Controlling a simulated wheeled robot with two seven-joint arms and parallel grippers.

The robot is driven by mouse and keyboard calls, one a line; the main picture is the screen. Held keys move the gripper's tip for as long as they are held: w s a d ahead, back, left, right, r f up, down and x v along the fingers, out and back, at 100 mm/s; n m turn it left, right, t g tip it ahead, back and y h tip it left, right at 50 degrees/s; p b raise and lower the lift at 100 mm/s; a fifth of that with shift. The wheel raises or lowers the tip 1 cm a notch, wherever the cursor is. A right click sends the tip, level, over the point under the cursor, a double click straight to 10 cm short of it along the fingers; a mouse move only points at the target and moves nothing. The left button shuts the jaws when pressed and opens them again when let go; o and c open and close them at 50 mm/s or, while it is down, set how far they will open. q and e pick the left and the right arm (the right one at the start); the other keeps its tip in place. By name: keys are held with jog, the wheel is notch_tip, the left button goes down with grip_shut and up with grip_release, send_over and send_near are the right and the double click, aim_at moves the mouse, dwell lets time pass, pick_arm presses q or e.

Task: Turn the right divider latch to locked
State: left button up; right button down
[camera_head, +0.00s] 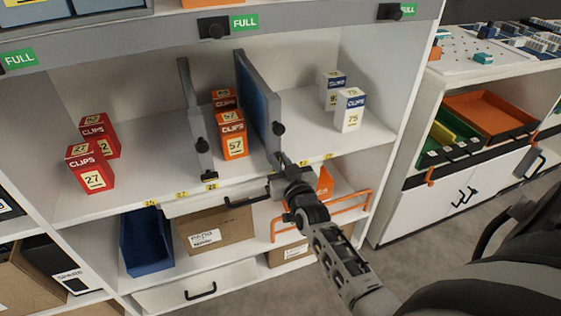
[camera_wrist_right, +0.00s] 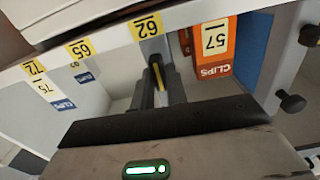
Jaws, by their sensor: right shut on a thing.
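The right divider (camera_head: 258,95) is an upright grey panel with a blue face, standing on the middle shelf with a black knob on its front edge. Its latch is at the foot of that edge, largely hidden by my right gripper (camera_head: 281,164) in the head view. In the right wrist view, my right gripper (camera_wrist_right: 160,85) is shut on the latch (camera_wrist_right: 157,72), of which a narrow strip with yellow shows between the fingers, just beside the 62 label (camera_wrist_right: 146,27). Whether the latch is locked cannot be told. My left gripper is not in view.
The left divider (camera_head: 196,115) stands to the left. Orange clips boxes (camera_head: 233,137) stand between the dividers, white ones (camera_head: 349,110) to the right, red ones (camera_head: 91,168) far left. Below are a drawer, a blue bin (camera_head: 146,242) and a carton (camera_head: 216,232).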

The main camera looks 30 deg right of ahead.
jog(key=m, duration=0.3)
jog(key=shift+d+m+p, duration=0.1)
jog(key=shift+m+p, duration=0.2)
jog(key=m, duration=0.4)
jog(key=shift+f+m, duration=0.1)
jog(key=shift+m, duration=0.2)
jog(key=m, duration=0.4)
jog(key=shift+d+f+m+b, duration=0.1)
jog(key=shift+f+m+b, duration=0.05)
jog(key=shift+m+b, duration=0.2)
pick_arm(q)
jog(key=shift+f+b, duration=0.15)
jog(key=shift+b, duration=0.4)
pick_arm(e)
jog(key=shift+s+m, duration=0.1)
jog(key=shift+m, duration=2.15)
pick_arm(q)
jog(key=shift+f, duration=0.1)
pick_arm(e)
jog(key=c, duration=1.4)
grip_release()
